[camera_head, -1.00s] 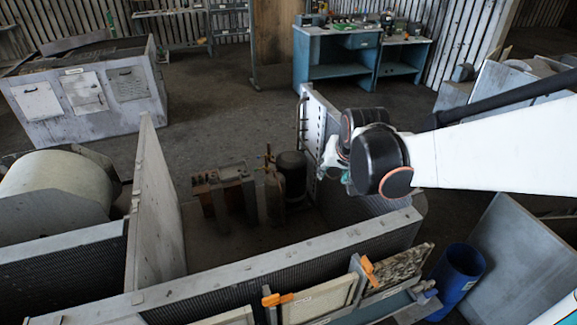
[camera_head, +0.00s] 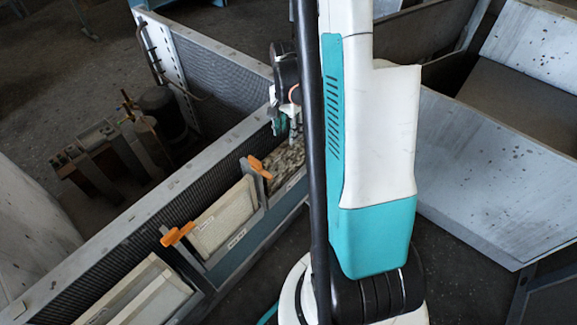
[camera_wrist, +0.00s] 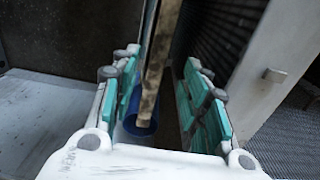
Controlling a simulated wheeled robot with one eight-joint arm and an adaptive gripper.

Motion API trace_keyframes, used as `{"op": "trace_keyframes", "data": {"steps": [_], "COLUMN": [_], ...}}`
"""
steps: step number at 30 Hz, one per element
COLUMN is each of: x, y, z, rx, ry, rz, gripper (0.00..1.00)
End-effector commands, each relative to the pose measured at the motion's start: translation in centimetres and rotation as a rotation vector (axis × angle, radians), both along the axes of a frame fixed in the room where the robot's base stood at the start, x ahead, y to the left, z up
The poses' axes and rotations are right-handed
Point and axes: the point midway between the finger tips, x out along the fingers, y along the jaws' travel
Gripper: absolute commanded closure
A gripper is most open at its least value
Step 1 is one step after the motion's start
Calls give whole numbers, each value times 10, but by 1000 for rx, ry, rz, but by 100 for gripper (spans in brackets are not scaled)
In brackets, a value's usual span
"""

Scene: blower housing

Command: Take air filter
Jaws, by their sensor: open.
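A dirty, speckled air filter (camera_head: 287,160) stands in a slot along the near wall of the housing in the head view, partly hidden by my arm. A cleaner, cream filter (camera_head: 222,215) stands in the slot to its left. My gripper (camera_head: 284,127) is just above the speckled filter. In the wrist view my gripper (camera_wrist: 163,78) is open, with teal pads on both sides. The narrow edge of the speckled filter (camera_wrist: 153,85) shows between the fingers, nearer the left one. Whether a pad touches it I cannot tell.
Orange latches (camera_head: 177,234) stand beside the filter slots. More pale panels (camera_head: 140,292) stand at lower left. A perforated wall (camera_head: 120,258) runs behind the filters. A blue bin (camera_wrist: 138,110) is below in the wrist view. Large metal bins (camera_head: 500,150) stand at right.

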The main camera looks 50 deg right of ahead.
Motion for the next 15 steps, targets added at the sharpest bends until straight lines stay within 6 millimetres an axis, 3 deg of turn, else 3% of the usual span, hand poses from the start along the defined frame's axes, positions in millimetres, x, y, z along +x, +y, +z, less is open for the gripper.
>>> {"op": "trace_keyframes", "data": {"steps": [3, 11, 15], "x": [0, -1, -2], "y": [0, -1, -4], "z": [-18, -30, -49], "rx": [0, -1, -1], "ry": [0, -1, -1], "rz": [1, 1, 2], "gripper": [58, 58, 58]}}
